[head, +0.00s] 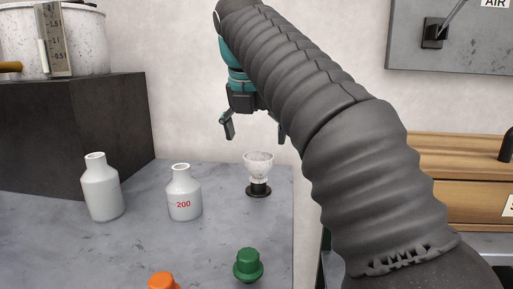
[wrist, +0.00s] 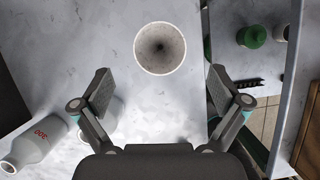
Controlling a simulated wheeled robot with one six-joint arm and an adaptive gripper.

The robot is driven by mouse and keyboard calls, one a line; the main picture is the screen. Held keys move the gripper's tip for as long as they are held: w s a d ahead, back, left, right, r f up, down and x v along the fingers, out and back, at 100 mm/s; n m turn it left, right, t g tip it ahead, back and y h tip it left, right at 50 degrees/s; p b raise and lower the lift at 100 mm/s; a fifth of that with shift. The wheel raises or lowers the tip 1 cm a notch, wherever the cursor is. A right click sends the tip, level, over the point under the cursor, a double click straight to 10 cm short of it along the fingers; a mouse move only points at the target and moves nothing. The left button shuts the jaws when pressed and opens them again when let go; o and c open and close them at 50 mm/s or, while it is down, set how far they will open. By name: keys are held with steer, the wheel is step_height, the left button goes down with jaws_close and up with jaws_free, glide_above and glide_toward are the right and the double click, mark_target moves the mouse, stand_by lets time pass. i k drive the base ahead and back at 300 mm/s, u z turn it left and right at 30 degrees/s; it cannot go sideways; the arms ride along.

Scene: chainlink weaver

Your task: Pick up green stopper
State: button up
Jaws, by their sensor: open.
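The green stopper (head: 248,264) stands on the grey tabletop near the bottom of the head view, apart from other things. My gripper (head: 254,133) hangs farther back and higher, above the white speckled cup on a black base (head: 258,168). Its two fingers are spread apart with nothing between them. In the wrist view my gripper (wrist: 160,88) is open, with the cup's round mouth (wrist: 160,48) beyond the fingertips. I cannot make out the stopper in the wrist view; a green round thing (wrist: 252,36) there lies past the table edge and looks separate.
Two white bottles stand on the table: a plain one (head: 101,188) and one marked 200 (head: 184,192). An orange stopper (head: 162,281) is cut off at the bottom edge. A dark block (head: 75,135) stands at the back left. The tabletop (head: 215,232) is clear between bottles and green stopper.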

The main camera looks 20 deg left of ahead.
mark_target(248, 268)
steer(key=k, duration=1)
